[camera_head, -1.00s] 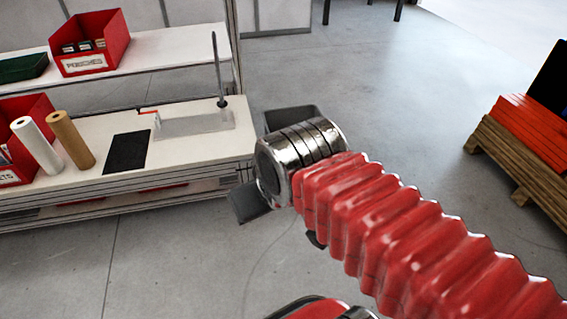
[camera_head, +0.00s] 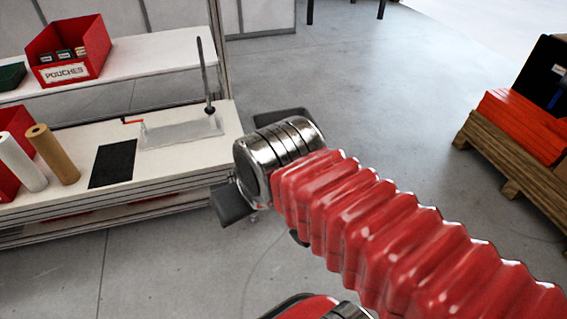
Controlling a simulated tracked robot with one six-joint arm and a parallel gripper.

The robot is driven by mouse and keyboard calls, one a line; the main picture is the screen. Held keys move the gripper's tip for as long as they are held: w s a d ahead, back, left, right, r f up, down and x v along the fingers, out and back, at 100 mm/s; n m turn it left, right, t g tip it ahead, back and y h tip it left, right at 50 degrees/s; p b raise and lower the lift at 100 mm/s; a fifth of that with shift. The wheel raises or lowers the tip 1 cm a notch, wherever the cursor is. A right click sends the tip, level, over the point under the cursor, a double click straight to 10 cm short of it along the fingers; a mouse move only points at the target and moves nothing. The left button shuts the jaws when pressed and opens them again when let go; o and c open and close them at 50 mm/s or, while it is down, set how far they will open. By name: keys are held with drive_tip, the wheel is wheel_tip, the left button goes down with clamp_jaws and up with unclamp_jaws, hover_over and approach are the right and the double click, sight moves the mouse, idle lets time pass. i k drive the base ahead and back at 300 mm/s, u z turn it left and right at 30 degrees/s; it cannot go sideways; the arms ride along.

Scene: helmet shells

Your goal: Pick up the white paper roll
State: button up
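The white paper roll (camera_head: 22,163) stands on the white bench at the left, leaning slightly in the picture. A brown roll (camera_head: 53,155) stands close to its right. My gripper (camera_head: 257,160) is at the end of my red ribbed arm, right of the bench's end and well apart from the rolls. Two dark finger parts show on opposite sides of the metal wrist, spread apart. The wrist hides the space between them, and I see nothing held.
The bench (camera_head: 190,178) holds a black mat (camera_head: 113,164) and a grey plate with an upright rod (camera_head: 205,80). A red POUCHES bin (camera_head: 70,50) sits on the upper shelf. Orange boxes on a wooden pallet (camera_head: 503,160) stand at the right. Grey floor is open between.

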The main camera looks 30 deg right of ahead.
sight(12, 154)
drive_tip(key=i, duration=0.85)
